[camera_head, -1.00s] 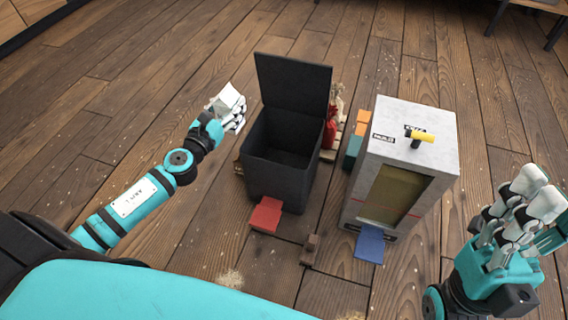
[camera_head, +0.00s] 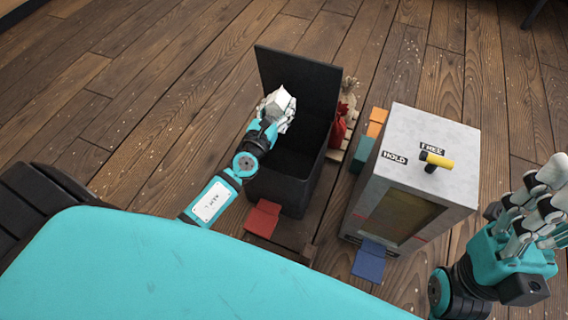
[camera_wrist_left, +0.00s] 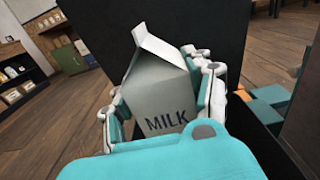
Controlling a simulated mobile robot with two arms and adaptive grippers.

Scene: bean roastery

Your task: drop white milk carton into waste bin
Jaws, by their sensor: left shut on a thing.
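The white milk carton (camera_wrist_left: 158,88), with a gable top and the word MILK, is held in my left gripper (camera_head: 277,108). The carton's top (camera_head: 282,96) also shows in the head view. My left gripper is shut on it, with fingers on both sides. The black waste bin (camera_head: 285,182) stands on the floor with its lid (camera_head: 305,85) raised upright and a red pedal (camera_head: 263,217) in front. The gripper and carton are over the bin's opening, in front of the lid, and hide part of the opening. My right gripper (camera_head: 535,212) is at the right, its fingers spread and empty.
Right of the bin stands a grey cabinet (camera_head: 450,150) with a yellow handle (camera_head: 437,160), HOLD and FREE labels and a blue pedal (camera_head: 369,259). The floor at left is clear.

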